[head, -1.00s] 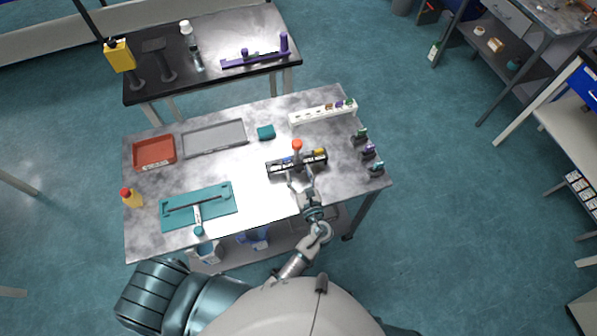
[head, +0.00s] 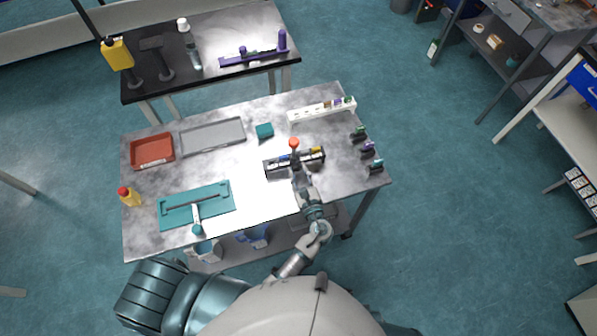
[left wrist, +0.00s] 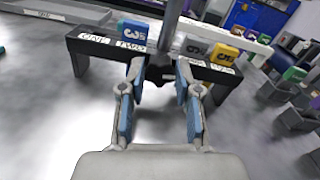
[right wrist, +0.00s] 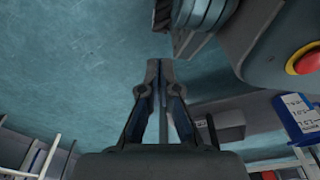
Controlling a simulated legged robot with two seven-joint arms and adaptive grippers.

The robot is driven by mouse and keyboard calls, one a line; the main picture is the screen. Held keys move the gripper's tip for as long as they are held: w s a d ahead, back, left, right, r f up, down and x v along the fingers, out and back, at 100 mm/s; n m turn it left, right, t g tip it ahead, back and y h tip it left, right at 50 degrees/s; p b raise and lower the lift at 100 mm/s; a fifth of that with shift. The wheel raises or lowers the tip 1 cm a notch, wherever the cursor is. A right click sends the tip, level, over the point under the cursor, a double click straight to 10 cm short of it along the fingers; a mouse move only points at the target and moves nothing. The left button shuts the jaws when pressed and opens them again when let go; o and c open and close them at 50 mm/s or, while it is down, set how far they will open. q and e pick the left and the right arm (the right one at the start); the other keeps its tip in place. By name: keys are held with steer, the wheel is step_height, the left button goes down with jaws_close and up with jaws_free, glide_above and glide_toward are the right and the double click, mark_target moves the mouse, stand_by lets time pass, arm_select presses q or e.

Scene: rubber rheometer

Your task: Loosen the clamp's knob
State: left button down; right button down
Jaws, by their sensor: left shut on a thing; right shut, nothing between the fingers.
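A black stand (head: 280,166) stands on the middle table, with a post topped by an orange ball (head: 294,142). The left wrist view shows the stand (left wrist: 95,45) with number blocks, one blue (left wrist: 132,32) and one yellow (left wrist: 222,54). The grey post (left wrist: 170,25) rises at its middle. A small dark knob (left wrist: 160,73) sits at the stand's front. My left gripper (head: 299,176) is shut on this knob, its fingers on either side in the left wrist view (left wrist: 160,80). My right gripper (right wrist: 160,68) is shut and empty over the floor.
A teal fixture (head: 225,204), a red tray (head: 152,164), a grey tray (head: 183,146) and a yellow bottle (head: 131,198) stand left on the table. A white rack (head: 310,114) is behind the stand. Several small clips, including a purple one (head: 367,147), line the right edge.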

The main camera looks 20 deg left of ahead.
arm_select(q)
steer(key=shift+d+n, duration=0.2)
steer(key=shift+n, duration=0.2)
steer(key=n, duration=0.1)
steer(key=d+n+b, duration=0.1)
steer(key=shift+n, duration=0.3)
steer(key=n+b, duration=0.1)
steer(key=n, duration=0.1)
steer(key=a+n+b, duration=0.1)
steer(key=n+b, duration=0.1)
steer(key=n, duration=0.1)
steer(key=shift+s+a+f+n, duration=0.1)
steer(key=shift+a+f+n, duration=0.1)
steer(key=shift+n, duration=0.1)
steer(key=n+b, duration=0.1)
steer(key=d+n+b, duration=0.1)
steer(key=n, duration=0.1)
steer(key=n+b, duration=0.1)
steer(key=n, duration=0.1)
steer(key=shift+a+n+b, duration=0.25)
steer(key=shift+n+b, duration=0.1)
steer(key=shift+n, duration=0.35)
steer(key=shift+d, duration=0.1)
arm_select(e)
steer(key=w+r, duration=0.3)
steer(key=r, duration=0.7)
steer(key=w+r+t, duration=0.1)
steer(key=w+r, duration=0.3)
steer(key=r, duration=0.6)
steer(key=shift+w, duration=0.2)
